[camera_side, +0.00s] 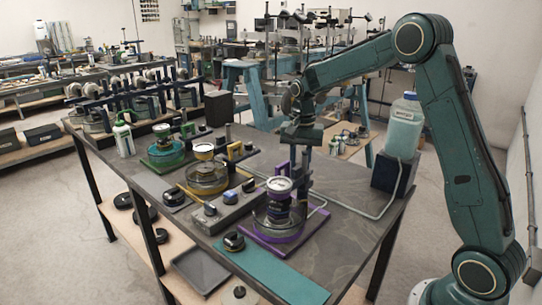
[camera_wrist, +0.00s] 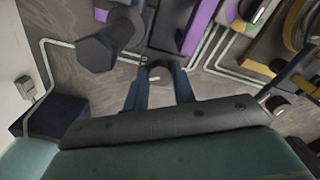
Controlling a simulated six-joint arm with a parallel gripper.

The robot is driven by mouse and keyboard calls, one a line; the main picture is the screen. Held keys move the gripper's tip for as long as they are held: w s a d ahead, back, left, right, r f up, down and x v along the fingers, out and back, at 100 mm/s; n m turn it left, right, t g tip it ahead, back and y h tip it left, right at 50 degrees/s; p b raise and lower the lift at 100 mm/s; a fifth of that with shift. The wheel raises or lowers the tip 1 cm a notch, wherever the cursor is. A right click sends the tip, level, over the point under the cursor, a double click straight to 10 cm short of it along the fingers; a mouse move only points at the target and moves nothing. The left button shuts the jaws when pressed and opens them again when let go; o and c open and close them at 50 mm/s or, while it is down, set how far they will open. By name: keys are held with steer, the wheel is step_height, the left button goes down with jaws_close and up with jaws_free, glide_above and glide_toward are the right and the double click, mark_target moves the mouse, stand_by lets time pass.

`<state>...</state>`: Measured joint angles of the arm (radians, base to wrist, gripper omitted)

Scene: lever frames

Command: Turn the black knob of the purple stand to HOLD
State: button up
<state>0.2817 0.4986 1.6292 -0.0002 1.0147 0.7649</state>
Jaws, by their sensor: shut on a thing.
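The purple stand (camera_side: 264,238) is at the near right of the bench, with a round gauge (camera_side: 279,184) above its base and a purple upright (camera_side: 293,165) behind. My gripper (camera_side: 303,178) points down just behind the upright. In the wrist view my gripper (camera_wrist: 161,88) has its two dark fingers on either side of a small black knob (camera_wrist: 158,72) with a pale mark, and is shut on it. In the side view the knob is hidden behind the stand and fingers. No HOLD label is readable in either view.
A yellow stand (camera_side: 205,190) and a green stand (camera_side: 164,162) stand to the left. A grey box with several knobs (camera_side: 228,208) lies in front. A clear bottle (camera_side: 404,127) stands on a dark block at the right. A dark faceted post (camera_wrist: 97,52) stands close left of the fingers.

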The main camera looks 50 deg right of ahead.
steer(key=shift+r+m, duration=0.1)
steer(key=shift+m, duration=1.4)
steer(key=o, duration=0.7)
step_height(320, 180, up, 14)
